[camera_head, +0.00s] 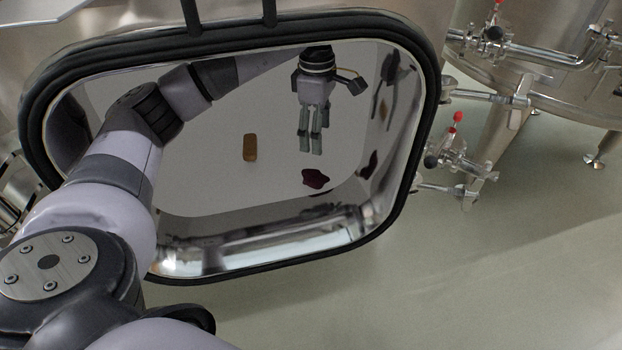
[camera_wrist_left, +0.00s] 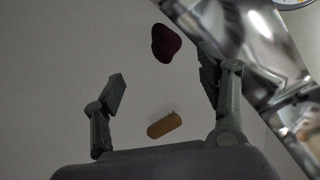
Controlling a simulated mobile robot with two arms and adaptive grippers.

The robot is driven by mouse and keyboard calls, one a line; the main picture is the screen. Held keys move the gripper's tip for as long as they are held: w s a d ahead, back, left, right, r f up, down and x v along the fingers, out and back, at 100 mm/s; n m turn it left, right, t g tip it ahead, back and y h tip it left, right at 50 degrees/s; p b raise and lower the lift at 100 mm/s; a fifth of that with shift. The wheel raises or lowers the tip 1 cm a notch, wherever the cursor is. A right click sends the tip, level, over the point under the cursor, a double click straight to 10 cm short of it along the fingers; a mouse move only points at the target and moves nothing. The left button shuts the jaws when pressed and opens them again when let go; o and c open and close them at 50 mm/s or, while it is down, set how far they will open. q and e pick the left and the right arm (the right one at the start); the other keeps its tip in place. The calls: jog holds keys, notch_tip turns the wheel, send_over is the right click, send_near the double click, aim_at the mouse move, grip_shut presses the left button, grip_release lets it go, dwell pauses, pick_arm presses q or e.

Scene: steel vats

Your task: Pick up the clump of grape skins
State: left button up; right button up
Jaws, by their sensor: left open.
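The clump of grape skins (camera_head: 315,179) is a dark red-purple lump on the pale floor inside the steel vat, close to the near wall at the right. My left arm reaches in through the vat's hatch (camera_head: 432,130). My left gripper (camera_head: 310,150) is open and empty, with its fingers pointing down, a little beyond the clump and apart from it. In the left wrist view the clump (camera_wrist_left: 166,43) shows past the fingertips, between the two spread fingers (camera_wrist_left: 160,88). My right gripper is not in view.
The shiny vat wall stands close to the clump. Pipes and red-topped valves (camera_head: 458,118) are outside at the right.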

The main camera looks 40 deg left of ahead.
pick_arm(q)
send_over(314, 175)
jog(key=f, duration=0.6)
jog(key=shift+w+a+b, duration=0.25)
jog(key=shift+b, duration=0.15)
jog(key=f, duration=0.6)
jog(key=shift+s+d+b, duration=0.15)
jog(key=shift+s+b, duration=0.05)
jog(key=shift+b, duration=0.15)
jog(key=shift+f, duration=0.15)
jog(key=c, duration=1.3)
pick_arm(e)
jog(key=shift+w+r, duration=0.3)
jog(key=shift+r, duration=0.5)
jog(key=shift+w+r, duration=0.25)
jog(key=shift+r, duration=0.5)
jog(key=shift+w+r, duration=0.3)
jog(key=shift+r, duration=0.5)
